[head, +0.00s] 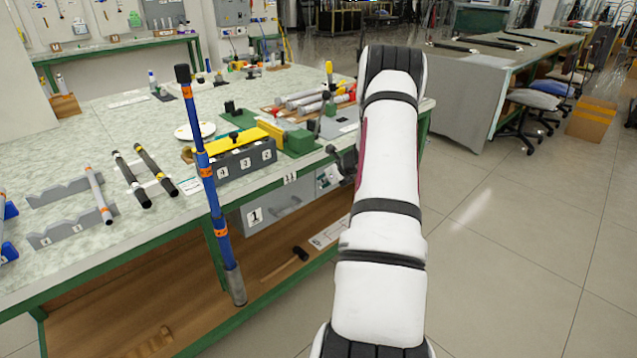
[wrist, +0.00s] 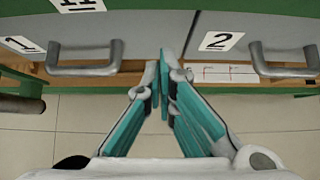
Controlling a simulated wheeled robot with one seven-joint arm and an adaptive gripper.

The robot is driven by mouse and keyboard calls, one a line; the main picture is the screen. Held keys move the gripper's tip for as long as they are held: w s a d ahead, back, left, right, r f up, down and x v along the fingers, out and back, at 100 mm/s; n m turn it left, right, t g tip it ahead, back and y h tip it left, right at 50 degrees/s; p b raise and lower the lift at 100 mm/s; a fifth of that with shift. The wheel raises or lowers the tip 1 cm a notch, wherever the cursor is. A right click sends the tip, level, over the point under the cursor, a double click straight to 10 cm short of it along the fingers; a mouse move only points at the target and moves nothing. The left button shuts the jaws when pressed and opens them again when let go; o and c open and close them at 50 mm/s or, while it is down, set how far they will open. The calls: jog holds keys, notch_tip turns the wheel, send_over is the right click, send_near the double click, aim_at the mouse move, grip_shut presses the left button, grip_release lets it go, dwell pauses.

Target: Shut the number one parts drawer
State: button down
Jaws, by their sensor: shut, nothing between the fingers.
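The number one drawer, a grey front with a "1" label (head: 255,216) and a bar handle (head: 287,206), is under the bench edge in the head view. In the wrist view its label (wrist: 22,45) and handle (wrist: 85,60) are at the upper left. I cannot tell how far it stands out, if at all. My gripper (wrist: 162,72) is shut and empty, with its fingertips between the two drawer handles, right of the number one handle. In the head view my arm mostly hides the gripper.
The number two drawer (wrist: 219,41) is to the right, its handle (wrist: 285,64) near my fingers. A long blue rod with orange bands (head: 215,200) stands upright left of the drawers. A hammer (head: 287,263) lies on the lower shelf.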

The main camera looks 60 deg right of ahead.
jog(key=p+v, duration=0.1)
jog(key=v, duration=0.7)
jog(key=shift+s+r, duration=0.25)
